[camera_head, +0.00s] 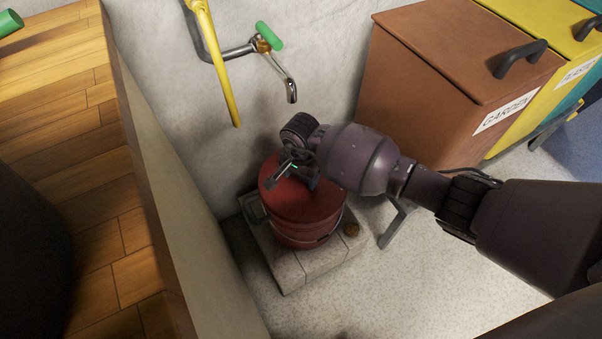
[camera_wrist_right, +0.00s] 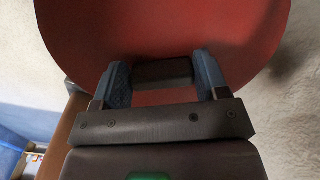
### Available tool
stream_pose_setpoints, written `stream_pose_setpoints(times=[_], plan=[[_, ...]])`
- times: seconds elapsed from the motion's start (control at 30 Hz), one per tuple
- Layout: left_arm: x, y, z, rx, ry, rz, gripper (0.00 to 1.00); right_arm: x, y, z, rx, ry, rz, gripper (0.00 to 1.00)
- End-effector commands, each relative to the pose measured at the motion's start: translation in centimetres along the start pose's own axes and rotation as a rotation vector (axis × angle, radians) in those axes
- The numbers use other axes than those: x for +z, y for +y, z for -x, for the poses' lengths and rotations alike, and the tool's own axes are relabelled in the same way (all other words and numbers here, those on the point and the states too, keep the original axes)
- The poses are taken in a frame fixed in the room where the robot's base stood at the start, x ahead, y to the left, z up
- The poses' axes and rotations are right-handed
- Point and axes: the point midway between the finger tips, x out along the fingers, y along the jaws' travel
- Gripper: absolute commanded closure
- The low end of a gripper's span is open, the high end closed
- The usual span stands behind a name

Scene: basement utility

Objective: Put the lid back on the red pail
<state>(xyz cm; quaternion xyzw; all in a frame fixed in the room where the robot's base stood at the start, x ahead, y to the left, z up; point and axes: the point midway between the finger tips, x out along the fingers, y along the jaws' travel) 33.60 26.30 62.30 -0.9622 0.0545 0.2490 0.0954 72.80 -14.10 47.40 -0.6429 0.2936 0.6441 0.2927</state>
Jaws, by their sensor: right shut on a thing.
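The red pail (camera_head: 308,236) stands upright on a pale stone block below a tap. Its red round lid (camera_head: 303,205) lies over the pail's top in the head view. I cannot tell whether the lid is fully seated or slightly above the rim. My right gripper (camera_head: 290,174) is over the lid, coming from the right, and hides part of it. In the right wrist view, the blue fingers of this gripper (camera_wrist_right: 163,82) are shut on the lid's dark handle (camera_wrist_right: 163,72), with the red lid (camera_wrist_right: 165,30) behind it. My left gripper is not in view.
The tap (camera_head: 290,90) with a green handle and a yellow pipe (camera_head: 222,75) are on the wall above. A brown GARDEN bin (camera_head: 450,75) and a yellow bin (camera_head: 530,110) stand right. A low wall (camera_head: 180,220) runs left.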

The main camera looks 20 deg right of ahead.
Motion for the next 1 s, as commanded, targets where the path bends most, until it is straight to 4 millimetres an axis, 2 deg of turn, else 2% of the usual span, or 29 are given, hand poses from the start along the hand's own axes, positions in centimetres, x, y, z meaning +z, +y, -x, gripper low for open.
stream_pose_setpoints(times=[0.37, 0.4, 0.57, 0.77, 0.8, 1.0], plan=[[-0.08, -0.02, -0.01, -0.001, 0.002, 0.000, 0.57, 0.00, -0.03, 0.03, -0.001, 0.000, -0.001, 0.56], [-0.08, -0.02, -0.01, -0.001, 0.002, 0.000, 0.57, -0.01, -0.03, 0.03, -0.001, 0.000, -0.001, 0.29], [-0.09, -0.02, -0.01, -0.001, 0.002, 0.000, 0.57, 0.00, -0.02, 0.02, -0.001, 0.000, -0.001, 0.05], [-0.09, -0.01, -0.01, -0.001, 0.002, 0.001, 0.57, 0.00, -0.01, 0.01, 0.000, 0.000, -0.001, 0.03], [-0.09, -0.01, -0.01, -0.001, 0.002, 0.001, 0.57, 0.01, 0.00, 0.00, 0.000, 0.000, -0.001, 0.00], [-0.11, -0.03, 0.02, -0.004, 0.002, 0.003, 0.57, 0.01, -0.01, 0.02, 0.000, 0.000, -0.001, 0.00]])
